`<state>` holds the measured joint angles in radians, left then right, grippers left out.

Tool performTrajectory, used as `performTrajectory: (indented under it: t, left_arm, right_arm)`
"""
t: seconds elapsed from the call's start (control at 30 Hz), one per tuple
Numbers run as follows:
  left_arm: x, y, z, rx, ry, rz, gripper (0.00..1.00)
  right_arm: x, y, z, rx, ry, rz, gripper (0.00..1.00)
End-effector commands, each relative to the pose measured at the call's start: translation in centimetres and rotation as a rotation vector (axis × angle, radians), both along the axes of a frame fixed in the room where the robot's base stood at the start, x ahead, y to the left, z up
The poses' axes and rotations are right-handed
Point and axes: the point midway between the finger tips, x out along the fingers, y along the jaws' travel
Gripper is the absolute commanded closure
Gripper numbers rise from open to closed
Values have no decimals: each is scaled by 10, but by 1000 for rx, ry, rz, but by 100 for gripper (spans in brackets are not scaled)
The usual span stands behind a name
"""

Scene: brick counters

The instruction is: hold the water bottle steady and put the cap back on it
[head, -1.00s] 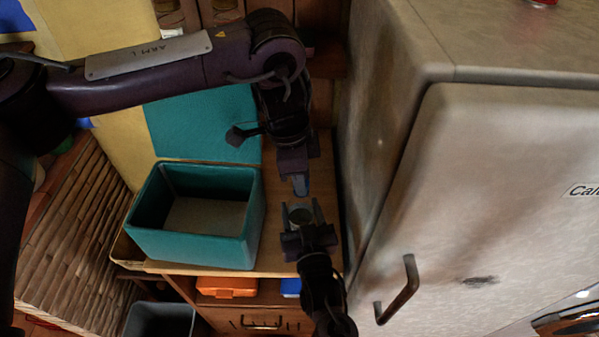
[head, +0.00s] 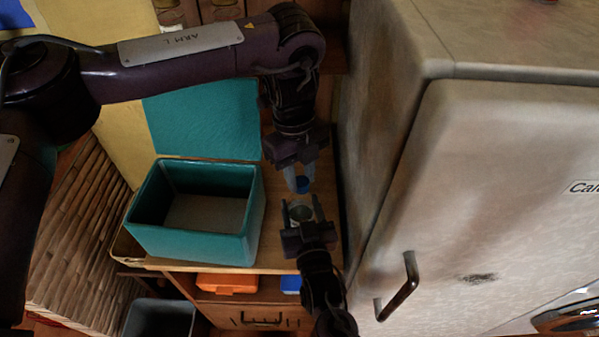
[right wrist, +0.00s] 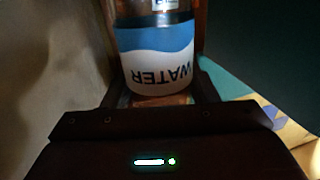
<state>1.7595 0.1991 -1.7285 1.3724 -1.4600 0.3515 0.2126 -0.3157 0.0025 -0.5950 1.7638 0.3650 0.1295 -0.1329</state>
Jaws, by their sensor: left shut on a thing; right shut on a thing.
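My left gripper (head: 301,180) comes down from above and is shut on the blue cap (head: 302,185). The cap is just behind the water bottle's top in the head view; whether they touch I cannot tell. My right gripper (head: 302,208) reaches in from the front and is shut on the water bottle (head: 301,215), mostly hidden between its fingers. In the right wrist view the bottle (right wrist: 157,45) stands between the two fingers, with a blue and white label whose word WATER appears upside down. The bottle's top is out of that view.
A teal open box (head: 190,245) stands on the wooden counter (head: 272,250) just left of the bottle. A large pale cabinet with a handle (head: 402,287) closes off the right side. An orange thing (head: 227,283) and a blue thing (head: 290,284) lie on a shelf below.

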Motion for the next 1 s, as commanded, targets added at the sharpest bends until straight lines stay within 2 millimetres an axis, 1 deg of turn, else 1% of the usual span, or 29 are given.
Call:
performTrajectory:
  t: [0.03, 0.1, 0.27, 0.5, 0.6, 0.7, 0.8, 1.0]
  left_arm:
    - [1, -1, 1, 4, -3, -104, 94]
    - [1, -1, 1, 4, -2, -260, 94]
    - [2, -2, 1, 4, -3, -625, 94]
    - [1, -4, 0, 3, 0, -1192, 94]
    - [1, -4, 0, 2, 0, -1399, 94]
    - [1, -4, 0, 2, 0, -1549, 94]
    - [1, -4, 0, 2, 1, -1625, 94]
    - [1, -4, 0, 1, 1, -1644, 94]
  right_arm:
    - [0, 0, 1, 0, -2, -1, 100]
    - [0, 0, 1, 0, -2, -1, 100]
    - [0, 0, 1, 0, -2, -1, 100]
    - [0, 0, 1, 1, -2, -1, 100]
    - [0, 0, 1, 1, -2, -1, 100]
    - [0, 0, 1, 1, -2, -1, 100]
    - [0, 0, 1, 1, -2, 0, 100]
    - [0, 0, 1, 1, -2, 0, 100]
